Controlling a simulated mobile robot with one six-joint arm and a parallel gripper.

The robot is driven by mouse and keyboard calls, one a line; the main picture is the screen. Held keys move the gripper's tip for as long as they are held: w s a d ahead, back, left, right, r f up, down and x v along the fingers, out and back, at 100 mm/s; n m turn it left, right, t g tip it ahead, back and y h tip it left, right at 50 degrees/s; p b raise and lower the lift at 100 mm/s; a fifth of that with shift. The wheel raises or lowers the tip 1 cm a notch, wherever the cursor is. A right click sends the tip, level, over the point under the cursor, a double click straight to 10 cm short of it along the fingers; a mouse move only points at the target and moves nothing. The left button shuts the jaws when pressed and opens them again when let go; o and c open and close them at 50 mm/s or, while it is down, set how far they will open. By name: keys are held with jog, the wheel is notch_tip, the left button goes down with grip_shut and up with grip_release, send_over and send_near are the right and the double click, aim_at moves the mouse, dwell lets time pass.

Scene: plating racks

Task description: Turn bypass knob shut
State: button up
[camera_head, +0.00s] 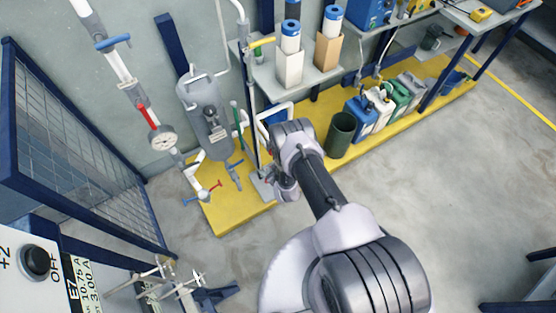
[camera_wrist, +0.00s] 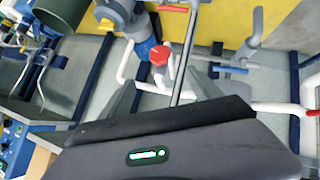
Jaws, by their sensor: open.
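A red faceted knob (camera_wrist: 160,54) shows in the wrist view on a blue fitting, beside white pipework. It is the only knob of this shape I can make out there; no label reads as bypass. My gripper (camera_wrist: 163,70) is open, with its two grey fingers to the left and right of the knob in the picture. I cannot tell the depth gap or whether they touch it. In the head view my gripper (camera_head: 270,186) is low beside the rack post, and my arm hides the knob.
A blue lever (camera_wrist: 230,70) and a red lever (camera_wrist: 285,108) lie right of the knob in the wrist view. A grey tank (camera_head: 204,110) and a gauge (camera_head: 163,138) stand left of my gripper. A green bin (camera_head: 341,134) is to the right.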

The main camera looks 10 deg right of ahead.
jog(key=shift+s, duration=0.1)
jog(key=w+d+m+g+y+b, duration=0.2)
jog(key=d+m+y+b, duration=0.15)
jog(key=d+b, duration=0.25)
jog(key=shift+n+y, duration=0.35)
jog(key=shift+n, duration=0.2)
jog(key=b+x, duration=0.3)
jog(key=x, duration=0.2)
jog(key=b+x, duration=0.3)
jog(key=x, duration=0.3)
jog(key=b+x, duration=0.4)
jog(key=x, duration=0.1)
jog(key=shift+w+a+r, duration=0.15)
jog(key=shift+w, duration=0.45)
jog(key=shift+r, duration=0.1)
